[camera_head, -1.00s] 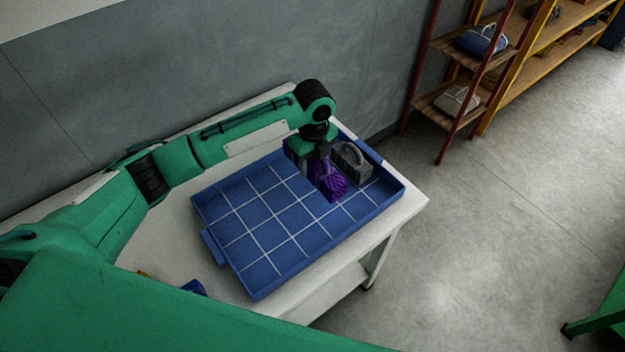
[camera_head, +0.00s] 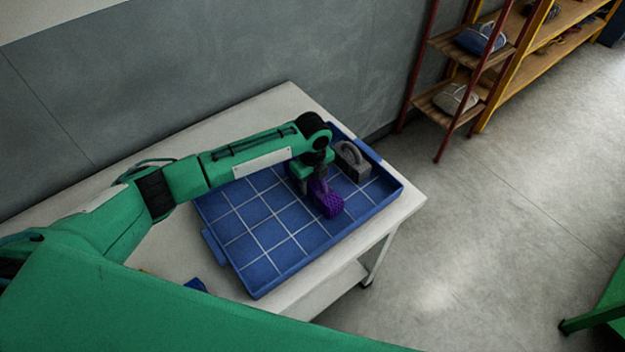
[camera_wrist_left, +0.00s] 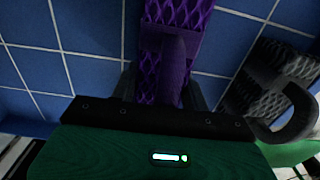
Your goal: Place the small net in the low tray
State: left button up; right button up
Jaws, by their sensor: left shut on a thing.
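The purple net (camera_head: 327,201) is a small bundle with a mesh pattern. It is over the blue low tray (camera_head: 235,268), which has a white grid on its floor and stands on a white table. My left gripper (camera_head: 317,184) is shut on the net and points down inside the tray's outline. In the left wrist view the net (camera_wrist_left: 177,18) lies between the fingers, with the tray's grid behind it. I cannot tell whether the net touches the tray floor. My right gripper does not show.
A dark grey block with a looped handle (camera_head: 352,163) sits in the tray near its far right corner, close beside my gripper. The near left part of the tray is bare. Racks with bundles (camera_head: 480,40) stand at the back right. A grey wall (camera_head: 200,60) runs behind the table.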

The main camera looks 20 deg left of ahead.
pick_arm(q)
jog(key=o, duration=1.1)
notch_tip(320, 180, up, 12)
jog(key=shift+r+b, duration=0.15)
jog(key=shift+b, duration=0.55)
